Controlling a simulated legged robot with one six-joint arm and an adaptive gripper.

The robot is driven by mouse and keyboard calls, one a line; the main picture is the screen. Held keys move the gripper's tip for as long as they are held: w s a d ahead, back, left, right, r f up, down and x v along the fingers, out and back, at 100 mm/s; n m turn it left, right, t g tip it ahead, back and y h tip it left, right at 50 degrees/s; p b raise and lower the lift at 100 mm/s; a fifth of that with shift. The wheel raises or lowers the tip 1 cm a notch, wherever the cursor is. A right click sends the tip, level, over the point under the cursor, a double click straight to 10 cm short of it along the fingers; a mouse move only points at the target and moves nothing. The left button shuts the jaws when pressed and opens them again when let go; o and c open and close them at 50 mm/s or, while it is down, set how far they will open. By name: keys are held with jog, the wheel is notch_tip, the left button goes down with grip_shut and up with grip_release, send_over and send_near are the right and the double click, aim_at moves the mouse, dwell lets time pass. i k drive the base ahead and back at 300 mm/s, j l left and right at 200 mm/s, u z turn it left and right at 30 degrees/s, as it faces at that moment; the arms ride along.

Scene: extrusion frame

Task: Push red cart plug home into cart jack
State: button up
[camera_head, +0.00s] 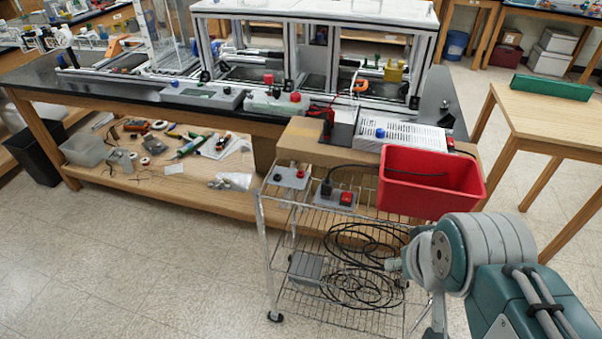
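A wire cart (268,248) stands in the middle of the head view, in front of the bench. On its top shelf, a grey box (321,202) carries a red block (347,198) and a black piece (326,187) with a black cable. A second grey box (291,181) with small dark and red parts sits to its left. I cannot tell which part is the plug or the jack, or how they are seated. My arm enters at the lower right, beside the cart. No gripper fingers can be made out.
A red bin (425,195) sits at the cart's right end, near my arm. Coiled black cables (360,285) lie on the lower shelves. The bench with an extrusion frame (290,50) stands behind. A wooden table (550,110) is at right. Floor left of the cart is clear.

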aim_at(330, 115)
jog(key=k+j+z, duration=0.15)
jog(key=j, duration=0.4)
jog(key=j+z, duration=0.2)
jog(key=j, duration=0.35)
jog(key=i+j+z, duration=0.2)
jog(key=j, duration=0.15)
jog(key=i+j+z, duration=0.25)
jog(key=j, duration=0.15)
jog(key=j+z, duration=0.2)
jog(key=j, duration=0.2)
jog(key=i+j+z, duration=0.25)
jog(key=i+j, duration=0.3)
jog(key=j, duration=0.1)
